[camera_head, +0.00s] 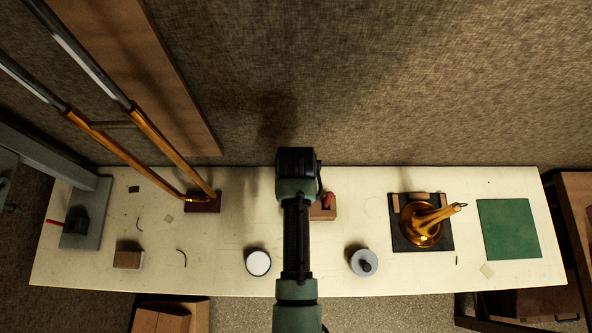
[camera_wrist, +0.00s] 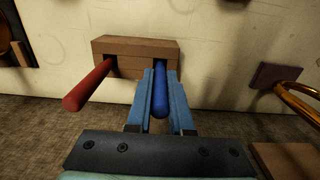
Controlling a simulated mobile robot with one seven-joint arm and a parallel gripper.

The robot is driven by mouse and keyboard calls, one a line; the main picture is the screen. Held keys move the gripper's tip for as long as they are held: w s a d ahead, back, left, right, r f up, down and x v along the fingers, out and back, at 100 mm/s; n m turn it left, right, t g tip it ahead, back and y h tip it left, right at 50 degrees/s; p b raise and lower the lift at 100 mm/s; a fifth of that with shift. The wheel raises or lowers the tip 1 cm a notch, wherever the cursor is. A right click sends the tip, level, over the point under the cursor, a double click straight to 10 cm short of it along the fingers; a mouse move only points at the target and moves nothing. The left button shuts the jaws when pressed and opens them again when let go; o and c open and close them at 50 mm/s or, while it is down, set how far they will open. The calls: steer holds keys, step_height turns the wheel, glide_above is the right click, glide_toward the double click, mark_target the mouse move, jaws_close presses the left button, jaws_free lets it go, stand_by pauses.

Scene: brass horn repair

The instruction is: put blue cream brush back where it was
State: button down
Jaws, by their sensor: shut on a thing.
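The blue brush (camera_wrist: 161,98) is between the two blue fingers of my gripper (camera_wrist: 160,80), which is shut on its handle. Its far end meets the right slot of a wooden block (camera_wrist: 135,48); I cannot tell how deep it sits. A red brush (camera_wrist: 88,86) stands out of the block's left slot. In the head view the block (camera_head: 318,214) and the red brush (camera_head: 328,200) show just right of my arm. My arm hides the gripper and the blue brush there.
On the cream bench (camera_head: 300,283) are a white-topped jar (camera_head: 258,264), a grey knobbed container (camera_head: 360,271), a brass horn part (camera_head: 425,232) and a green mat (camera_head: 509,228). A long brass slide (camera_head: 155,130) rests at a dark red block (camera_head: 203,206) on the left.

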steer(key=c, duration=0.8)
jaws_free()
step_height(320, 180, up, 12)
steer(key=shift+r, duration=0.1)
steer(key=shift+s, duration=0.1)
